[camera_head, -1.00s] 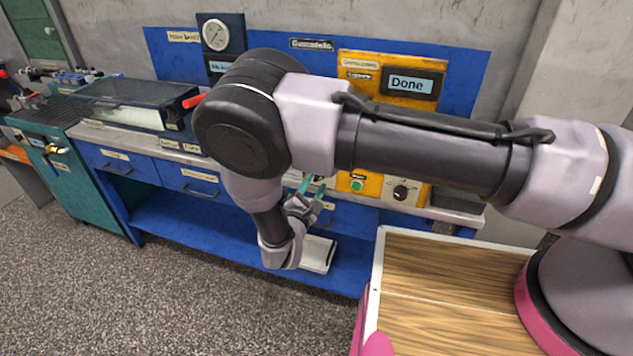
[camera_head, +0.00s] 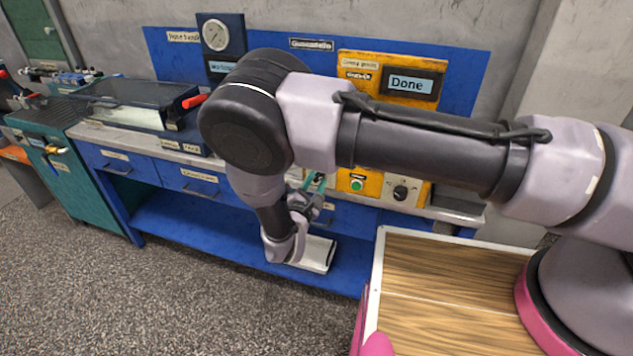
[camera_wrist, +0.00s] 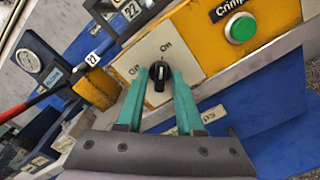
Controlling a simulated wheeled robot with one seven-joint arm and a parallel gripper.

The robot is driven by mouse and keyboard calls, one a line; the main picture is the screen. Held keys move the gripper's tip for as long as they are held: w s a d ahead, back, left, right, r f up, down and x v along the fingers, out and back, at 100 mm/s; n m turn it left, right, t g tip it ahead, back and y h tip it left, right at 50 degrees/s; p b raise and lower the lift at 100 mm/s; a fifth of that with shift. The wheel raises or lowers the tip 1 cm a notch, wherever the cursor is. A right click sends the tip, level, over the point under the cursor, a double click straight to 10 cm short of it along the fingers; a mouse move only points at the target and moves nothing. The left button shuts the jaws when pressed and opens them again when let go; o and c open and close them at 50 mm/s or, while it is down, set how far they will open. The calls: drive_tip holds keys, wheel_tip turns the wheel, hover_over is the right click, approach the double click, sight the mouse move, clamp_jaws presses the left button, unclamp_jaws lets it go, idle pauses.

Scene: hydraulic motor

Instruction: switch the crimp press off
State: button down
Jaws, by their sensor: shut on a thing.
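The crimp press is an orange panel on the bench; its screen (camera_head: 411,84) reads "Done" in the head view. In the wrist view its black switch knob (camera_wrist: 159,73) sits on a pale plate (camera_wrist: 187,62) marked "Off" and "On". My gripper (camera_wrist: 158,70) has its teal fingers on either side of the knob, shut on it. In the head view my gripper (camera_head: 317,181) is at the panel's lower left, and my arm hides this switch.
A green button (camera_wrist: 241,28) is beside the switch plate. Another black knob (camera_head: 400,192) is further right on the panel. A pressure gauge (camera_head: 215,35) and a clear-lidded unit with a red handle (camera_head: 195,101) stand to the left.

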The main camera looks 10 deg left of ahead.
drive_tip(key=n, duration=0.4)
drive_tip(key=shift+n, duration=0.4)
drive_tip(key=n, duration=0.8)
drive_tip(key=shift+n, duration=0.4)
drive_tip(key=shift+d+n, duration=0.1)
drive_tip(key=shift+n, duration=1.8)
drive_tip(key=c, duration=0.9)
unclamp_jaws()
drive_tip(key=shift+o, duration=0.2)
drive_tip(key=shift+s, duration=0.1)
drive_tip(key=s, duration=1)
drive_tip(key=shift+s+a, duration=0.35)
drive_tip(key=shift+a, duration=0.1)
